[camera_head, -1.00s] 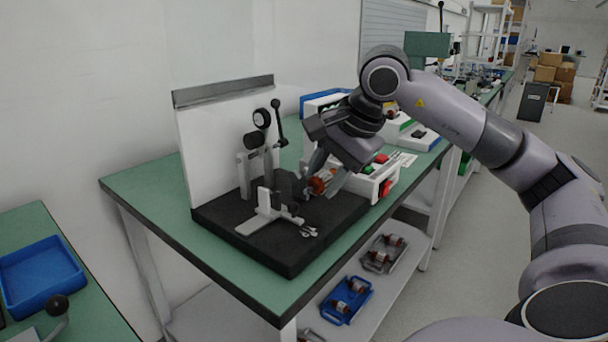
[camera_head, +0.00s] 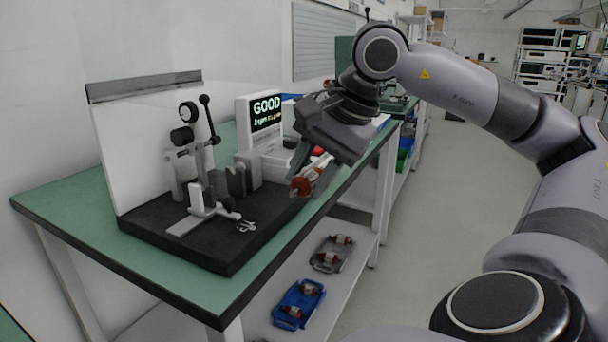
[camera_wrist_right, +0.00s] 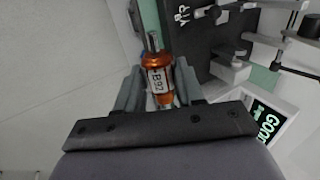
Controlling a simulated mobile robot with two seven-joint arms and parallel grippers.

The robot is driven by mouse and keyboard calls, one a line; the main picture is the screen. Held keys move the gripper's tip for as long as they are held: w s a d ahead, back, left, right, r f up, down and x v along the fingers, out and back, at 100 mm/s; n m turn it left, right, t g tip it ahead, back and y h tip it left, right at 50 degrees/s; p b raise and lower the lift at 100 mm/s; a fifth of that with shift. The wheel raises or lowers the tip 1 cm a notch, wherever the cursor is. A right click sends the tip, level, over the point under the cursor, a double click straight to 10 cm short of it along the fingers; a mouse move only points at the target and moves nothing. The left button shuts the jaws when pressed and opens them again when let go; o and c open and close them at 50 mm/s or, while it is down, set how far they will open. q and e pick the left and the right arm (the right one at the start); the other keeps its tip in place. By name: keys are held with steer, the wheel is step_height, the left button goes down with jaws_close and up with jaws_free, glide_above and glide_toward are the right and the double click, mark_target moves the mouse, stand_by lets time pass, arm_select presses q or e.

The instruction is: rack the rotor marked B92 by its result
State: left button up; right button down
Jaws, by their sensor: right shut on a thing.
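The copper-coloured rotor (camera_head: 303,186) is between the fingers of my right gripper (camera_head: 312,178), which is shut on it near the front right of the test bench. In the right wrist view the rotor (camera_wrist_right: 157,77) shows a white label reading B92 and a steel shaft end. The tester screen (camera_head: 265,112) reads GOOD in green, with a smaller line under it that I cannot read. A blue rack (camera_head: 298,304) and a grey rack (camera_head: 332,254) stand on the lower shelf, each holding copper-coloured rotors. My left gripper is not in view.
The black fixture base (camera_head: 190,240) with a lever and clamps stands on the green bench (camera_head: 60,205). A white panel (camera_head: 150,135) rises behind it. The bench edge overhangs the lower shelf (camera_head: 262,322). Open floor lies to the right.

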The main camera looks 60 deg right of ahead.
mark_target(311, 173)
steer(key=shift+r, duration=0.2)
step_height(311, 173, up, 5)
steer(key=p, duration=0.4)
steer(key=shift+f, duration=0.1)
steer(key=shift+f, duration=0.1)
